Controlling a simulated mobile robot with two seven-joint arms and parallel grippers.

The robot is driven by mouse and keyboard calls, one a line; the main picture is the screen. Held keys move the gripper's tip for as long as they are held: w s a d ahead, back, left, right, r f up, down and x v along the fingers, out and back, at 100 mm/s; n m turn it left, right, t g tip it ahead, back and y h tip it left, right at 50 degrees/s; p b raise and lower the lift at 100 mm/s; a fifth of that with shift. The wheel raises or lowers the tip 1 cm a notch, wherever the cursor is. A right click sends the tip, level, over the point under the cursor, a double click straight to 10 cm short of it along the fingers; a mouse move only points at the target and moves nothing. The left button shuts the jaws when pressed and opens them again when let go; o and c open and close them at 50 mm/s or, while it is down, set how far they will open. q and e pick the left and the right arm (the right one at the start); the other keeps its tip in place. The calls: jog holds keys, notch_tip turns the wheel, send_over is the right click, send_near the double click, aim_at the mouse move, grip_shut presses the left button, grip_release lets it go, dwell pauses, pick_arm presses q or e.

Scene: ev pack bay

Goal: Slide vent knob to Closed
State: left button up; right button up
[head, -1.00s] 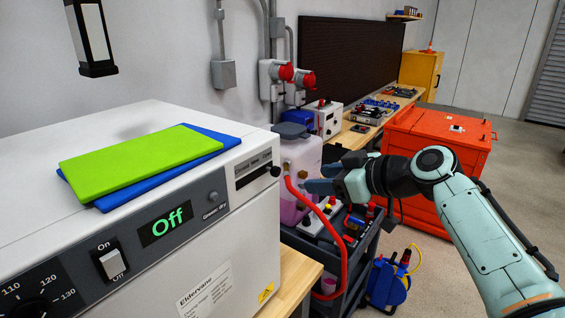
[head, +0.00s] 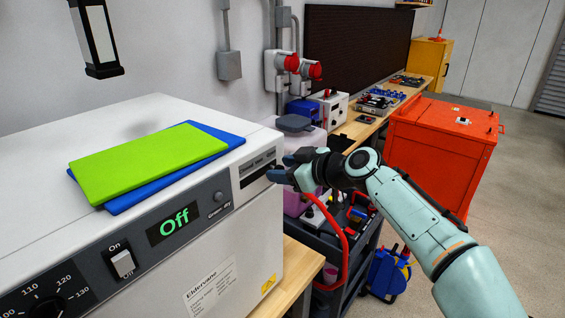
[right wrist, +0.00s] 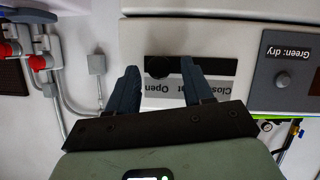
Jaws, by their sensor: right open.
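The vent slot with its label strip (head: 256,177) is on the front of the white oven (head: 235,245), near its right end. In the right wrist view the dark round vent knob (right wrist: 157,67) sits near the left end of the black slot (right wrist: 215,67). The printed label below it, partly behind a finger, shows "Open" and part of "Closed". My right gripper (head: 280,167) is open at the right end of the vent; its fingertips also show in the right wrist view (right wrist: 159,72), one each side of the knob. I cannot tell whether they touch it. My left gripper is out of view.
Green and blue boards (head: 150,165) lie on top of the oven. The display reads "Off". A dark cart (head: 345,250) with a pink-tinted container and red hose stands to the right. An orange cabinet (head: 440,155) stands farther right. Grey floor is open beyond.

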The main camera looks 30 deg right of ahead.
aim_at(248, 183)
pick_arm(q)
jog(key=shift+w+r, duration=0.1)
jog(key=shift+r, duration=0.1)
pick_arm(e)
jog(key=shift+w+a+f, duration=0.15)
jog(key=shift+w+f, duration=0.05)
jog(key=shift+w, duration=0.2)
jog(key=shift+s, duration=0.1)
grip_shut()
jog(key=s+a, duration=0.1)
jog(key=a, duration=0.1)
jog(key=s+a+b, duration=0.1)
jog(key=a, duration=0.1)
jog(key=s+a+b, duration=0.1)
jog(key=a, duration=0.2)
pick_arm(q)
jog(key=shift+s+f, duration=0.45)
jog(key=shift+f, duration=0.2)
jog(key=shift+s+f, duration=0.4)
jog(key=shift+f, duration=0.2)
pick_arm(e)
grip_release()
jog(key=shift+w, duration=0.1)
